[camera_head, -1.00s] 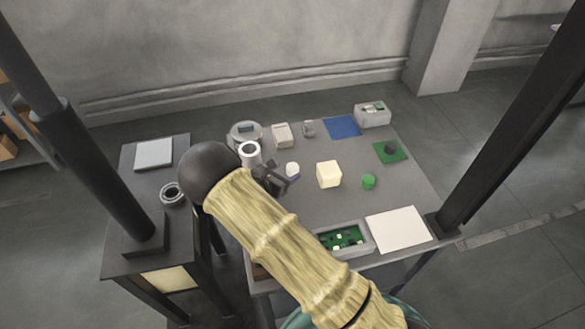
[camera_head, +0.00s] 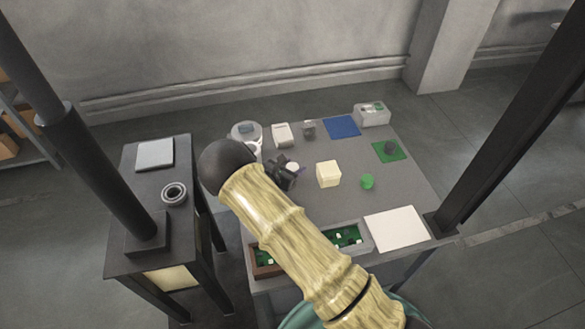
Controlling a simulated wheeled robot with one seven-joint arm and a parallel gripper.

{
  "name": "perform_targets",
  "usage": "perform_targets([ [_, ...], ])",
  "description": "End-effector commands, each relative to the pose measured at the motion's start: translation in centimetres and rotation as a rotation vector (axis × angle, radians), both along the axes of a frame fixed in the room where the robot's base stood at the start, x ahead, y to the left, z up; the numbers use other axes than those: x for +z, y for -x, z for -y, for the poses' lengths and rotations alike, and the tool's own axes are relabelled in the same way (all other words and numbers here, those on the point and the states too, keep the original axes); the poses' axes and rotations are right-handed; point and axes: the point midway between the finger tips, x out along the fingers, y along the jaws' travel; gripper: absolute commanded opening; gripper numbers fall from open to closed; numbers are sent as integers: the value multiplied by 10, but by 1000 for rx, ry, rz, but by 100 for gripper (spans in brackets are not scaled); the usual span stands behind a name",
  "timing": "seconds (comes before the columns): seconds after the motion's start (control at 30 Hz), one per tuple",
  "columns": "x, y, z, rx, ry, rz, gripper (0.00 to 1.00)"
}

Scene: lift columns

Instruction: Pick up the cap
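A small white round piece (camera_head: 292,167), which looks like a cap, is on the grey table, left of the cream block. A trace of purple shows at its edge. My gripper (camera_head: 287,175) is dark and right at this piece, partly covering it. I cannot tell whether the fingers are around it, or whether they are open or shut. A small green round piece (camera_head: 367,181) stands apart to the right and could also be a cap.
A cream block (camera_head: 328,174) is just right of my gripper. A white box (camera_head: 282,134), blue mat (camera_head: 342,126) and green mat (camera_head: 393,155) lie farther back. A white panel (camera_head: 397,229) and a tray of green boards (camera_head: 347,236) are near the front edge.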

Motion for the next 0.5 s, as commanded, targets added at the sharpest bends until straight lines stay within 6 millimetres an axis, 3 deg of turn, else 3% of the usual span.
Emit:
perform_targets([
  [0.03,0,0,0,0,0,0,39],
  [0.17,0,0,0,0,0,0,15],
  [0.5,3,0,0,0,-1,1,15],
])
